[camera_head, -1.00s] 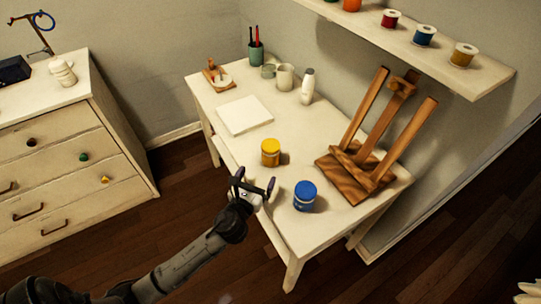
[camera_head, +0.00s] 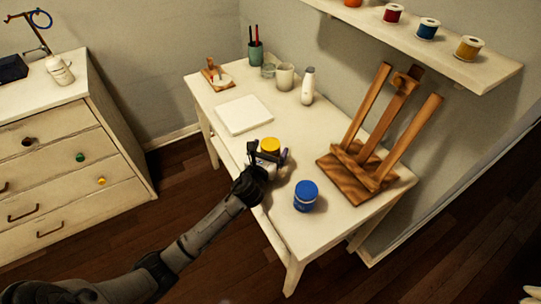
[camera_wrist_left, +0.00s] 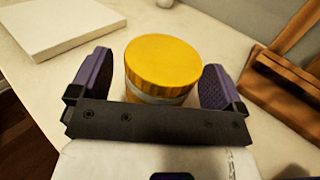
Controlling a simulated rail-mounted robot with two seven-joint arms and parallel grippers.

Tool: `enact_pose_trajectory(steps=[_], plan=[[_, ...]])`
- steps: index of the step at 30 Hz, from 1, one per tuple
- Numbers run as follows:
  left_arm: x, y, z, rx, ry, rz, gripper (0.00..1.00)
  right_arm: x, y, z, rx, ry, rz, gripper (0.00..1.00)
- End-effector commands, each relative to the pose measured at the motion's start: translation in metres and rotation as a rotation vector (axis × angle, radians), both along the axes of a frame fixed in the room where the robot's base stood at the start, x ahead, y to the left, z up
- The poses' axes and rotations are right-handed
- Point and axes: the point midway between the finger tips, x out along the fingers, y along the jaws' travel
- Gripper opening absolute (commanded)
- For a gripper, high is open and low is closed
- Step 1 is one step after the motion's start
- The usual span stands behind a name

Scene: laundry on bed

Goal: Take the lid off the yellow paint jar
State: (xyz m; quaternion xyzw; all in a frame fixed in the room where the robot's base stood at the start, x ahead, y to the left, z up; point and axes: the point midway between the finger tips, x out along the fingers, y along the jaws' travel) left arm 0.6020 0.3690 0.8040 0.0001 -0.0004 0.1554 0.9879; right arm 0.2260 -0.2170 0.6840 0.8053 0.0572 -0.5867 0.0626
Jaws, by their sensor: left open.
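The yellow paint jar stands upright on the white table, with its yellow lid (camera_head: 270,145) on. In the left wrist view the lid (camera_wrist_left: 163,60) is large, and a pale band of the jar (camera_wrist_left: 155,96) shows below it. My left gripper (camera_head: 270,157) is open at the near side of the jar. In the wrist view its two purple-padded fingers (camera_wrist_left: 158,80) stand left and right of the jar, with a gap at the right; contact at the left is hard to tell. The arm hides the jar's lower part in the head view.
A blue paint jar (camera_head: 305,196) stands near the table's front edge, right of my left gripper. A wooden easel (camera_head: 365,165) is behind it on the right. A white canvas (camera_head: 244,114) lies flat behind the yellow jar. Cups and a bottle (camera_head: 307,87) stand at the back.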

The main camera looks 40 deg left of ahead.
Motion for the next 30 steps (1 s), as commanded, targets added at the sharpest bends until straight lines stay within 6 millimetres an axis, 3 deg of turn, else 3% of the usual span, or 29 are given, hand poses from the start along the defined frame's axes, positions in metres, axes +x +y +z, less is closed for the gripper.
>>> enact_pose_trajectory(steps=[11, 30], plan=[[0.0059, 0.0018, 0.0001, 0.0, 0.001, 0.0, 0.93, 0.0001, 0.0, -0.0014, 0.0, 0.0, 0.0, 0.89], [0.0059, 0.0017, 0.0009, 0.0, -0.001, 0.0, 0.34, 0.0005, -0.0002, -0.0011, 0.0, -0.002, 0.0, 0.89]])
